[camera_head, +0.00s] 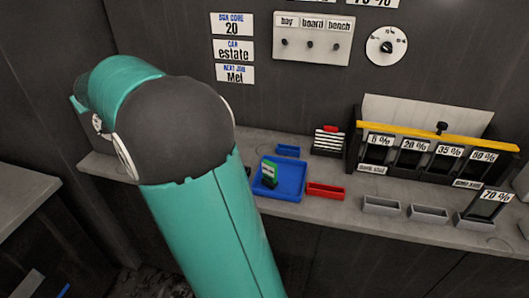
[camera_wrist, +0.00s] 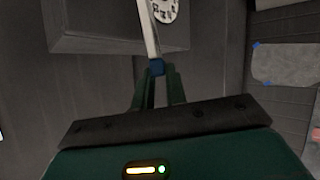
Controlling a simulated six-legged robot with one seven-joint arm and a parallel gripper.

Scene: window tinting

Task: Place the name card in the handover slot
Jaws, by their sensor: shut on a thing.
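My gripper (camera_wrist: 157,75) is shut on a thin pale strip (camera_wrist: 149,28) with a blue end (camera_wrist: 156,67), seen nearly edge-on in the wrist view. I cannot tell from this whether it is the name card. In the head view my arm hides the gripper and what it holds. A blue tray (camera_head: 287,191) on the counter holds a small green upright piece (camera_head: 270,172) with a pale label. A red open bin (camera_head: 325,191) stands beside it. No place is clearly marked as the handover slot.
A rack with a yellow bar (camera_head: 440,136) holds dark tint samples. Grey bins (camera_head: 381,205) line the counter front, one with a 70 % sample (camera_head: 487,203). A small blue bin (camera_head: 288,151) stands behind the tray. The wall carries signs (camera_head: 234,73), a switch panel (camera_head: 312,38) and a dial (camera_head: 387,46).

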